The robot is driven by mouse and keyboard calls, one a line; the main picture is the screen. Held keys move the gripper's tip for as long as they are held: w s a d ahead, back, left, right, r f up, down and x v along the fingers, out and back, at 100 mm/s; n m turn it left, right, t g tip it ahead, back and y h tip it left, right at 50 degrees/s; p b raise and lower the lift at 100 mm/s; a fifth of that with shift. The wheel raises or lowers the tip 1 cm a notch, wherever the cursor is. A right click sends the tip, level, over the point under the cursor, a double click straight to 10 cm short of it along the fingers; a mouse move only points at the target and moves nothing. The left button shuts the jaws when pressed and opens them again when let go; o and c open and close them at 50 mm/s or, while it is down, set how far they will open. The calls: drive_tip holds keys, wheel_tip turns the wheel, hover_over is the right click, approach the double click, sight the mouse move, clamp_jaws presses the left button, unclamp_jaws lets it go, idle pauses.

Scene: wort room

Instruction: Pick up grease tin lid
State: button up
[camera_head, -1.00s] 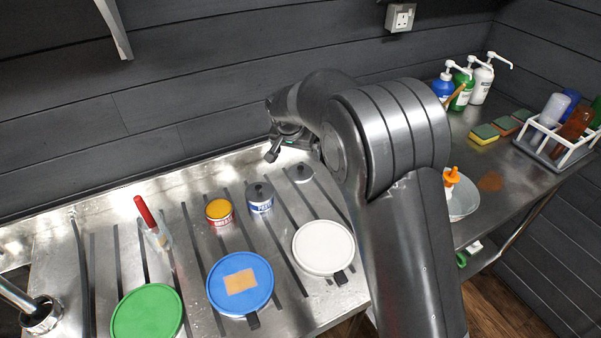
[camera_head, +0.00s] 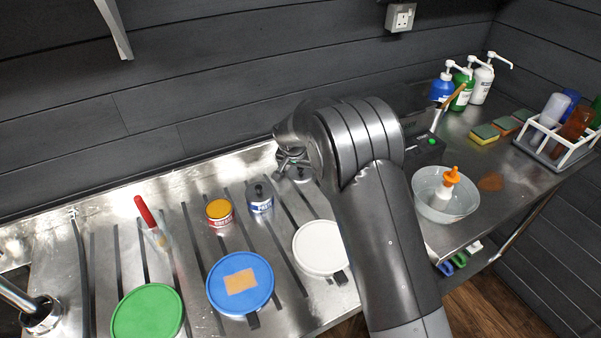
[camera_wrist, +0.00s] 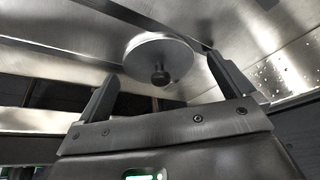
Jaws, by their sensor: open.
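The grease tin lid, a round grey metal disc with a dark knob, lies on the steel counter. It shows in the wrist view (camera_wrist: 145,48), ahead of and between my fingers. In the head view the lid (camera_head: 303,178) is partly hidden by my gripper (camera_head: 289,164). My gripper (camera_wrist: 162,70) is open, with one finger on each side of the knob in the picture. The fingers look apart from the lid; the remaining gap is hard to judge. An open red tin with yellow contents (camera_head: 219,212) stands to the left.
A blue-and-grey tin with a knobbed lid (camera_head: 260,198) stands between the red tin and the lid. In front are white (camera_head: 318,246), blue (camera_head: 262,270) and green (camera_head: 148,315) round lids. A red-handled brush (camera_head: 146,212) is at left. The dark wall rises close behind.

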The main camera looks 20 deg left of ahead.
drive_tip(key=c, duration=1)
drive_tip(key=shift+c, duration=0.2)
drive_tip(key=shift+r, duration=0.1)
